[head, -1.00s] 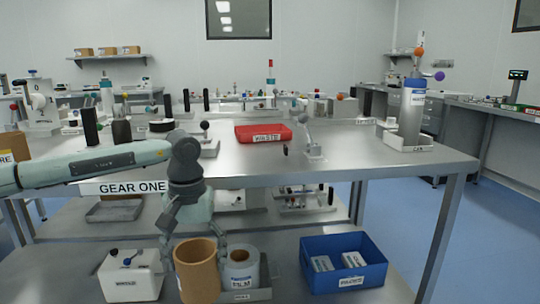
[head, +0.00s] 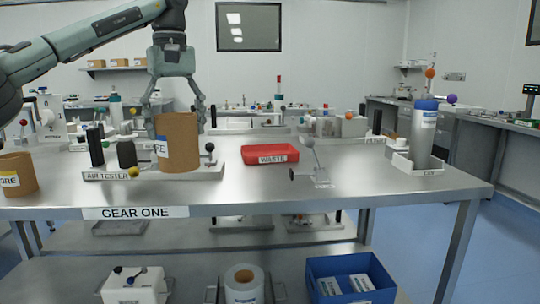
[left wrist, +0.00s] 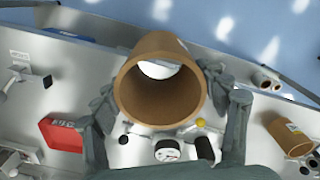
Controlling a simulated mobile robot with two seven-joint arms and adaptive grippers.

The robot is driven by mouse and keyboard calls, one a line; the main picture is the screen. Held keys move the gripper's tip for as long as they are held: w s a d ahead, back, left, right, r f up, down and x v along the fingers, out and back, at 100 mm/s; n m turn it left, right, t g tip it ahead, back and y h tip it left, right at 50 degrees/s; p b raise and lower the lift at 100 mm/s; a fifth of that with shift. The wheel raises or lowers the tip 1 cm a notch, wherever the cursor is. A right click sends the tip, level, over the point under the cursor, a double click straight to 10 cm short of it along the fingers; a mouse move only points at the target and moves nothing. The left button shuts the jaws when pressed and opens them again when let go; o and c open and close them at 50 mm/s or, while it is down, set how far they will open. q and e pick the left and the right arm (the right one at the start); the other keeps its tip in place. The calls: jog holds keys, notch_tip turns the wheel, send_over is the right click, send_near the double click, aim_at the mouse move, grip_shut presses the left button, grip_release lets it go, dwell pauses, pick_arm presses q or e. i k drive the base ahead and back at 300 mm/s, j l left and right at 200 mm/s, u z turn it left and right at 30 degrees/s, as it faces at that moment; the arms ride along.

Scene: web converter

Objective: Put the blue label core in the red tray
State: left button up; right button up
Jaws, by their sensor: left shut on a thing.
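The blue label core (head: 178,145) is a brown cardboard tube with a blue label on its left side. My left gripper (head: 177,118) reaches down from above and is shut around it. The tube is upright in front of the air tester, and I cannot tell how far it is above the table. In the left wrist view I look down into the open tube (left wrist: 155,100) between the two fingers. The red tray (head: 270,154), labelled WASTE, lies on the table to the right of the tube. It also shows at the left of the left wrist view (left wrist: 62,134). My right gripper is not in view.
A core with a yellow label (head: 18,174) stands at the table's left end. The air tester's base (head: 105,176) is behind the held core. A metal fixture with a lever (head: 318,175) stands right of the tray. A blue bin (head: 345,290) sits on the lower shelf.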

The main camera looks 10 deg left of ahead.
aim_at(270, 159)
jog(key=i, duration=1.4)
